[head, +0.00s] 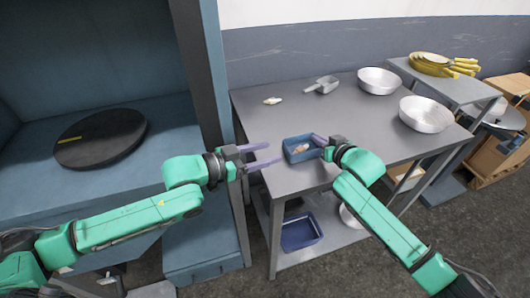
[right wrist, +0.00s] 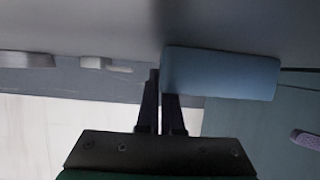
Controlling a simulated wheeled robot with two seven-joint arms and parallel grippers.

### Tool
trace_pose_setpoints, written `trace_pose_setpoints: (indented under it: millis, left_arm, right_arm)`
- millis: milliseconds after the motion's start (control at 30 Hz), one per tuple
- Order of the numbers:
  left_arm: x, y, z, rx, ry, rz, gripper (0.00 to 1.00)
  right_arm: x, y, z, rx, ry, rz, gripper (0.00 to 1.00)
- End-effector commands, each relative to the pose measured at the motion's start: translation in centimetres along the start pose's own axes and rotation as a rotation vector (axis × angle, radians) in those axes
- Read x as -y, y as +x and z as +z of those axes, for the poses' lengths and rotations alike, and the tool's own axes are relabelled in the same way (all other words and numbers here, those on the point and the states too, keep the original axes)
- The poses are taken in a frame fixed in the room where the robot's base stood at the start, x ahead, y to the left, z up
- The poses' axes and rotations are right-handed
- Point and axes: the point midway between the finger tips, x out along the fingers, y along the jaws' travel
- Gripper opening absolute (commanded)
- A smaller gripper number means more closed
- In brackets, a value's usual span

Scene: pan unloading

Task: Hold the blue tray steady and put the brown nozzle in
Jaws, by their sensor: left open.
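The blue tray (head: 288,156) stands on the grey table near its front edge. A small pale brown piece (head: 300,148) lies in it, probably the brown nozzle; its shape is too small to make out. My right gripper (head: 319,139) is at the tray's right side. In the right wrist view its fingers (right wrist: 161,100) are close together, one on each side of the end wall of the tray (right wrist: 222,74). My left gripper (head: 262,156) is open and empty, left of the tray, with its fingers pointing towards it.
A small pale item (head: 272,100), a grey scoop (head: 322,85) and two metal pans (head: 379,80) (head: 426,114) are farther back on the table (head: 255,120). Another blue tray (head: 301,232) is on the lower shelf. A blue cabinet with a black disc (head: 101,139) stands left.

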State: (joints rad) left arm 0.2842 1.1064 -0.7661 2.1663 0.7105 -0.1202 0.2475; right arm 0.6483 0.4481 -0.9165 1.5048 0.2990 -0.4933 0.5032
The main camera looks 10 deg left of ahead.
Motion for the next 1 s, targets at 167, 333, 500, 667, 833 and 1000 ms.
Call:
trace_pose_setpoints:
  millis: [167, 333, 500, 667, 833, 1000]
  left_arm:
    - [0.0, 0.0, 0.0, 0.000, 0.000, 0.000, 0.61]
    - [0.0, 0.0, 0.0, 0.000, 0.000, 0.000, 0.61]
    - [0.0, 0.0, 0.0, 0.000, 0.000, 0.000, 0.61]
    - [0.0, 0.0, 0.0, 0.000, 0.000, 0.000, 0.61]
    - [0.0, 0.0, 0.0, 0.000, 0.000, 0.000, 0.61]
    - [0.0, 0.0, 0.0, 0.000, 0.000, 0.000, 0.61]
  right_arm:
    - [0.0, 0.0, 0.0, 0.000, 0.000, 0.000, 0.00]
    - [0.0, 0.0, 0.0, 0.000, 0.000, 0.000, 0.38]
    - [0.0, 0.0, 0.0, 0.000, 0.000, 0.000, 0.38]
    - [0.0, -0.2, 0.0, 0.000, 0.000, 0.000, 0.38]
    - [-0.1, -2.7, 0.1, 0.001, -0.001, 0.000, 0.38]
    - [-0.1, -7.3, 0.2, 0.003, -0.002, 0.002, 0.38]
